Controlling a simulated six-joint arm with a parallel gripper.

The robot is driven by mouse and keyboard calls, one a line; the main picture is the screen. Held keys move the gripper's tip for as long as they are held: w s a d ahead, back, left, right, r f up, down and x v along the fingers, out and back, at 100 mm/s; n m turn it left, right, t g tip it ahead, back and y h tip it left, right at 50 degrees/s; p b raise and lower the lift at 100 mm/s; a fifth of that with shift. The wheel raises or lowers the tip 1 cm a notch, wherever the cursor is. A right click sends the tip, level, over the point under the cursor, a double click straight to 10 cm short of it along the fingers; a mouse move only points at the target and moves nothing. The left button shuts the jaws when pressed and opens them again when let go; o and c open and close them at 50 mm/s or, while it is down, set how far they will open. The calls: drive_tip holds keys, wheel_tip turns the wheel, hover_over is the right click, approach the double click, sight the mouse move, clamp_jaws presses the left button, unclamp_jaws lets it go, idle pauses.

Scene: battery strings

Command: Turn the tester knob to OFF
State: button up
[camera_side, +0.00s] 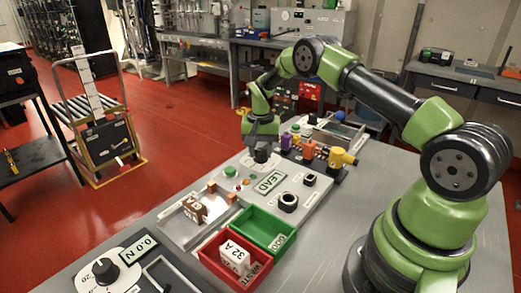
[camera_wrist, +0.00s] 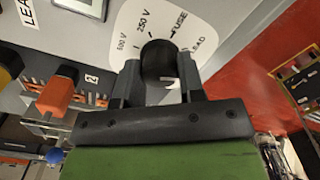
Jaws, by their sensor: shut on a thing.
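The tester knob (camera_wrist: 158,58) is a dark round knob on a white dial face (camera_wrist: 128,38). I cannot read an OFF label; part of the dial is hidden by my gripper (camera_wrist: 158,80). My gripper is shut on the knob, with one finger on each side. I cannot tell for sure which mark the knob points to.
A green button (camera_side: 230,171) sits left of the display. Purple, orange and yellow (camera_side: 342,158) connectors stand to the right. A green bin (camera_side: 291,237) and a red bin (camera_side: 207,256) holding a white block (camera_side: 235,258) are nearer. Another dial (camera_side: 104,271) is at the lower left.

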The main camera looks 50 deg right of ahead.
sight(261, 150)
drive_tip(key=shift+m, duration=0.4)
drive_tip(key=m, duration=0.3)
drive_tip(key=o, duration=0.8)
drive_tip(key=shift+c, duration=0.2)
drive_tip(key=shift+r, duration=1.75)
drive_tip(key=shift+r, duration=0.1)
